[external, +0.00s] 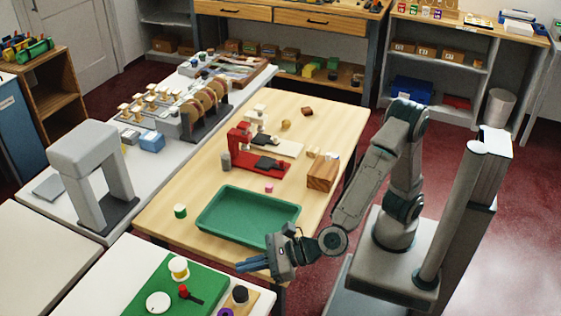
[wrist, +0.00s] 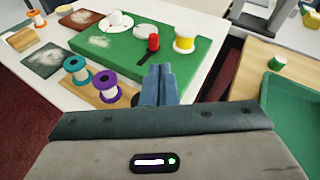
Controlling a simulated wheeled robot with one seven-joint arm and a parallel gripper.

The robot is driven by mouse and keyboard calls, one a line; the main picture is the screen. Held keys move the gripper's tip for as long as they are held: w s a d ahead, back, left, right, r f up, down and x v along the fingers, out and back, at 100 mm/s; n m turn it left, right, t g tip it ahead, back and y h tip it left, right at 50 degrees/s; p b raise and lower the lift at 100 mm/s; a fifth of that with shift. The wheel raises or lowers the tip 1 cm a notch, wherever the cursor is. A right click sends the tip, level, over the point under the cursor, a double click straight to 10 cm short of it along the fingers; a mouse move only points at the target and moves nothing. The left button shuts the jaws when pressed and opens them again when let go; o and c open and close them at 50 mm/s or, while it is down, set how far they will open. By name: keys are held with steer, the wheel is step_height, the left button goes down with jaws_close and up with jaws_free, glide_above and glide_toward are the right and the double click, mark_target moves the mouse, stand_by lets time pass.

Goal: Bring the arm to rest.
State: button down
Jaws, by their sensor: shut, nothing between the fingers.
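My gripper (external: 240,267) is at the lower middle of the external view, at the end of my outstretched arm. Its blue fingers are together with nothing between them. In the wrist view the closed fingers (wrist: 159,72) point toward the green mat (wrist: 196,66) on the white table. The gripper looks to be in the air by the near edge of the wooden table, to the left of my base and just below the green tray (external: 207,222) in the picture. I cannot tell its exact height.
The green mat carries a yellow-and-white spool (wrist: 185,40), a red-topped item (wrist: 153,42) and a white round piece (wrist: 113,18). A purple spool (wrist: 106,83) and a teal spool (wrist: 77,68) stand beside it. A red device (external: 260,163) and a wooden block (external: 322,174) stand on the wooden table.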

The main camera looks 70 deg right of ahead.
steer(key=w+d+r+n+g+y+p, duration=0.1)
steer(key=w+d+r+n+p, duration=0.3)
steer(key=w+d+r+n, duration=0.4)
steer(key=d+n+g+h+p, duration=0.1)
steer(key=d+n+g+p, duration=0.2)
steer(key=d+n, duration=0.85)
steer(key=s+d+f+n+g+h+p, duration=0.1)
steer(key=s+d, duration=0.4)
steer(key=d, duration=0.5)
steer(key=s+d+f+n+g+h+p, duration=0.1)
steer(key=s+d+n+g+h+p, duration=0.2)
steer(key=d, duration=0.7)
steer(key=s+d+f+n+g+h+p, duration=0.1)
steer(key=s+d+n, duration=0.4)
steer(key=d, duration=0.5)
steer(key=shift+s+d+g+h+p, duration=0.2)
steer(key=shift+s+g+h+p, duration=0.35)
steer(key=shift+s+h, duration=0.35)
steer(key=shift+w, duration=0.15)
